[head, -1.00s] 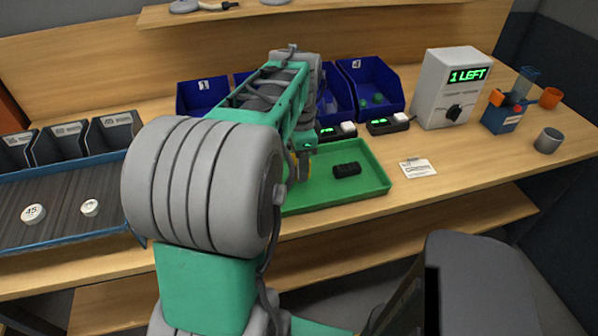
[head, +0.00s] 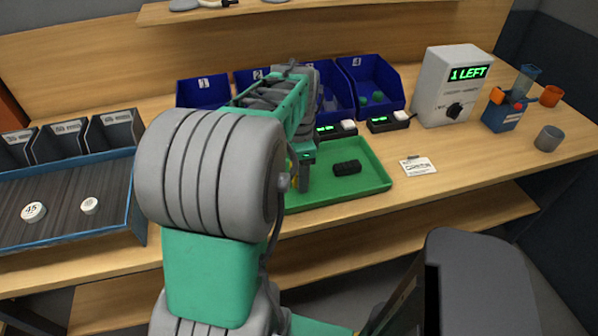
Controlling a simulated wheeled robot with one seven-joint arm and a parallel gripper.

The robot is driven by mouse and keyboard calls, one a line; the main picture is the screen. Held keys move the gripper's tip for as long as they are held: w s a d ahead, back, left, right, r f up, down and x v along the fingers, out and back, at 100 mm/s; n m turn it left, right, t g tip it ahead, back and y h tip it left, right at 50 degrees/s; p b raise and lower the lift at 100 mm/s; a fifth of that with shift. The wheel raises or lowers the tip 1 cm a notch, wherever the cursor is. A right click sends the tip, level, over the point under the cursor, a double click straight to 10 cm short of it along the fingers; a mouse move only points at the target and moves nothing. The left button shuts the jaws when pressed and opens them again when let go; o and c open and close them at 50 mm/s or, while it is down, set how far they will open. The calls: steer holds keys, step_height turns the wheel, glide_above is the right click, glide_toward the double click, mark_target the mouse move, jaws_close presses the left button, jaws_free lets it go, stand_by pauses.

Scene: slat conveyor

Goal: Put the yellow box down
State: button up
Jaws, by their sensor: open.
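The green tray (head: 345,195) lies on the bench, partly covered by my arm. My gripper (head: 303,176) is low over the left part of the tray, seen from behind and partly hidden by my forearm. Its jaws are open. The yellow box is not clearly visible; only a small yellowish patch shows at the left edge of my gripper, and I cannot tell whether it is the box or whether it touches the tray floor.
A black block (head: 347,168) lies in the tray, right of my gripper. Blue bins (head: 372,88) stand behind it. A grey box (head: 450,85) displays "1 LEFT". A slat conveyor (head: 62,198) with two white discs is at left. A white card (head: 418,166) lies right of the tray.

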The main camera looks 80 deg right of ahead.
steer(key=shift+r, duration=0.1)
step_height(320, 180, up, 12)
steer(key=shift+r, duration=0.1)
jaws_close()
stand_by(0.7)
stand_by(1.1)
